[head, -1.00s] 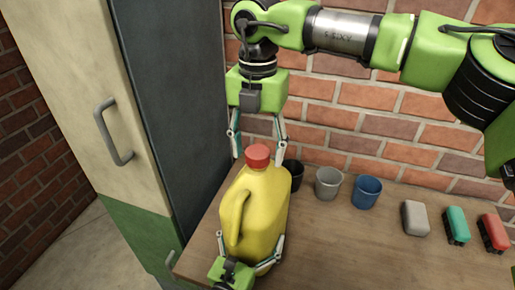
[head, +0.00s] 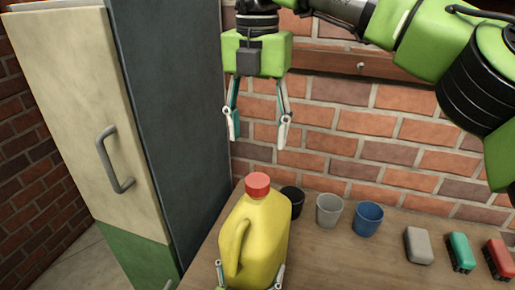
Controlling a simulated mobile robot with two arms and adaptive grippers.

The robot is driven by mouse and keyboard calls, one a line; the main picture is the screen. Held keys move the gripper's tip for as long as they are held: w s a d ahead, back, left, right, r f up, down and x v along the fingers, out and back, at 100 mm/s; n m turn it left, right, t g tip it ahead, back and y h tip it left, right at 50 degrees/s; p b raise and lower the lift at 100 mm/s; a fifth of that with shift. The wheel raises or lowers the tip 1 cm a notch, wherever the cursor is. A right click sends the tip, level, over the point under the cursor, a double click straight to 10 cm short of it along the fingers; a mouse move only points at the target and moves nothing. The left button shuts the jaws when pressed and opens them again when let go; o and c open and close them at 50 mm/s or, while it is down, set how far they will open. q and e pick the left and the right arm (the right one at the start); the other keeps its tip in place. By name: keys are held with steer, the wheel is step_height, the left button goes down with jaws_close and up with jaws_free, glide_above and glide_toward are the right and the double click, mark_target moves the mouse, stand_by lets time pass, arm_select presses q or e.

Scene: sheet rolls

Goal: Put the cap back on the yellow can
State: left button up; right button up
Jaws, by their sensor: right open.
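The yellow can (head: 262,238) stands upright on the wooden table, with its handle facing the lower left. The red cap (head: 257,185) sits on top of the can's neck; I cannot tell how tightly it is seated. My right gripper (head: 258,140) is open and empty above the can, its fingers pointing down and clear of the cap. My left gripper (head: 249,276) has its fingers on both sides of the can's lower body at the bottom edge. Most of the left gripper is out of the picture.
A black cup (head: 292,199), a grey cup (head: 329,209) and a blue cup (head: 367,218) stand right of the can. A cabinet (head: 165,110) stands left; a brick wall is behind.

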mark_target(242, 289)
steer(key=shift+r, duration=0.35)
arm_select(q)
steer(key=o, duration=1.9)
steer(key=v, duration=1.2)
steer(key=shift+d, duration=0.1)
arm_select(e)
steer(key=shift+f, duration=0.1)
